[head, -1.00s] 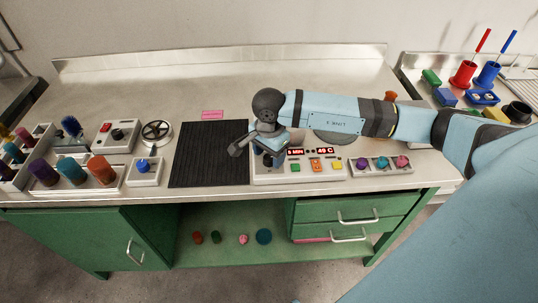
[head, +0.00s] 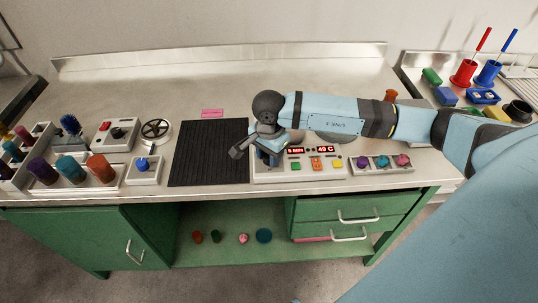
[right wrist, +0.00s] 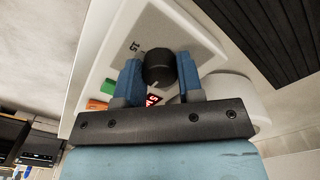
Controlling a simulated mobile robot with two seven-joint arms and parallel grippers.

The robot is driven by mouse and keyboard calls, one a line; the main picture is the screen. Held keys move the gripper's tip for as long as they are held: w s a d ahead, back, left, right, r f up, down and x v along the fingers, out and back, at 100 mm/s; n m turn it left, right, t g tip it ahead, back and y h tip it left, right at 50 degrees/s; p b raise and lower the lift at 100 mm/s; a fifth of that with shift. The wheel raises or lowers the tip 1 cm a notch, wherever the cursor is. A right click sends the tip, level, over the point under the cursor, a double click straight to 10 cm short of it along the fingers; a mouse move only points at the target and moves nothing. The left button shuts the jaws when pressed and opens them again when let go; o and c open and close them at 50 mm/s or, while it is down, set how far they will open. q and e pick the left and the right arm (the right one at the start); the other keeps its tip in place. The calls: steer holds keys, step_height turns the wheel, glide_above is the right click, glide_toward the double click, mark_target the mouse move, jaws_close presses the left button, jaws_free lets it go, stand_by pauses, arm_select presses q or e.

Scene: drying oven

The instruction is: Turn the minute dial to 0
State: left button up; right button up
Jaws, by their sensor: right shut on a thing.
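The control panel (head: 300,173) is a pale box on the bench with two red displays; they read 5 MIN and 49 C. The minute dial (right wrist: 158,70) is a black round knob with a white pointer line, next to a printed 15. My right gripper (head: 268,158) is over the left end of the panel and hides the dial in the head view. In the right wrist view its blue fingers (right wrist: 160,78) are shut on the dial, one on each side. My left gripper is not in view.
A black mat (head: 208,153) lies left of the panel. Green, orange and yellow buttons sit on the panel, and a box with several coloured knobs (head: 382,164) stands to its right. A blue-knob box (head: 144,170) and a handwheel (head: 156,131) are further left.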

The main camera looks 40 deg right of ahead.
steer(key=n+b, duration=0.2)
steer(key=b, duration=0.1)
steer(key=shift+f+n, duration=0.25)
steer(key=shift+n, duration=0.05)
steer(key=shift+n+b, duration=0.4)
steer(key=shift+b, duration=0.2)
steer(key=shift+n+b, duration=0.9)
steer(key=shift+b, duration=0.05)
steer(key=shift+n+b, duration=0.45)
steer(key=shift+n, duration=0.05)
steer(key=shift+n+b, duration=0.9)
steer(key=shift+b, duration=0.05)
arm_select(q)
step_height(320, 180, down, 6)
steer(key=b, duration=0.2)
arm_select(e)
steer(key=shift+n, duration=0.9)
steer(key=n+b, duration=0.4)
steer(key=shift+r, duration=0.1)
steer(key=n+b, duration=0.2)
steer(key=shift+r+n, duration=0.1)
steer(key=shift+n, duration=0.3)
steer(key=shift+r+n, duration=0.1)
steer(key=shift+n, duration=0.4)
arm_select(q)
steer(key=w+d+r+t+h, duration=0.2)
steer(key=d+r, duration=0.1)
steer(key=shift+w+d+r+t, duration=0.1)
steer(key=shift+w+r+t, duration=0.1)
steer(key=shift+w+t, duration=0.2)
